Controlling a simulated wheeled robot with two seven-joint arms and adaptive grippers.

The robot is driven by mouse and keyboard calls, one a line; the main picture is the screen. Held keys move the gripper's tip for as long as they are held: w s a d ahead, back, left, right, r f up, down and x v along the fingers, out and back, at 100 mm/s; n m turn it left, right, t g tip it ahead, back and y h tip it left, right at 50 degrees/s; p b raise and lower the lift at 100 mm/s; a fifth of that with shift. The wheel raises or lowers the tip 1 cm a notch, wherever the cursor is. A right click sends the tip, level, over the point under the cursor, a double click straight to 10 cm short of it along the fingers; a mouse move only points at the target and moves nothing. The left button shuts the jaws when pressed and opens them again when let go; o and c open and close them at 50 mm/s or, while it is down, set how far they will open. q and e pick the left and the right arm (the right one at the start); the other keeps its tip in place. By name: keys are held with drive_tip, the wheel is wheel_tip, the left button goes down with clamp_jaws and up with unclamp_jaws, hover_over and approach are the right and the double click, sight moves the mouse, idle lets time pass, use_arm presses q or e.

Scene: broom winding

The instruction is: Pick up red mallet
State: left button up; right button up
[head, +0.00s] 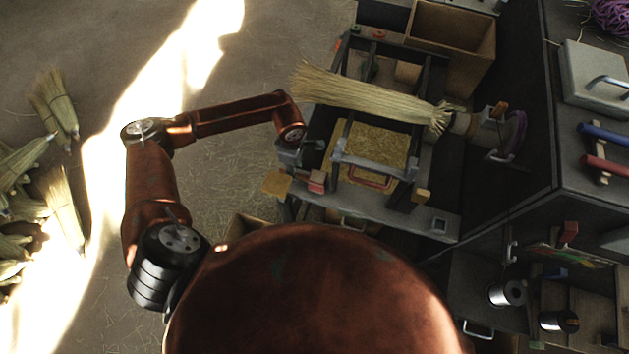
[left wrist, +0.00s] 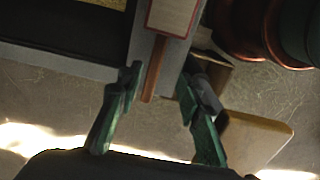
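The red mallet (head: 316,182) lies at the left end of the bench's front ledge in the head view. In the left wrist view its head (left wrist: 172,16) has a pale face with red edges, and its narrow red-brown handle (left wrist: 153,75) points toward me. My left gripper (head: 302,158) is just above and beside it. In the left wrist view the left gripper (left wrist: 157,80) is open, with one green finger on each side of the handle and visible gaps. My right gripper is not in view.
A straw broom (head: 365,92) lies across the dark bench frame (head: 385,207). A wooden block (head: 276,184) is left of the mallet. A wooden box (head: 450,35) stands behind. A cabinet with red and blue handled tools (head: 605,167) is at right.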

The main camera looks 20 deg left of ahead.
sight(300, 175)
use_arm(q)
drive_tip(key=f, duration=0.4)
drive_tip(key=d+f, duration=0.1)
drive_tip(key=f, duration=0.1)
drive_tip(key=shift+w+f, duration=0.15)
drive_tip(key=shift+w, duration=0.2)
drive_tip(key=shift+f, duration=0.55)
drive_tip(key=shift+c, duration=0.3)
clamp_jaws()
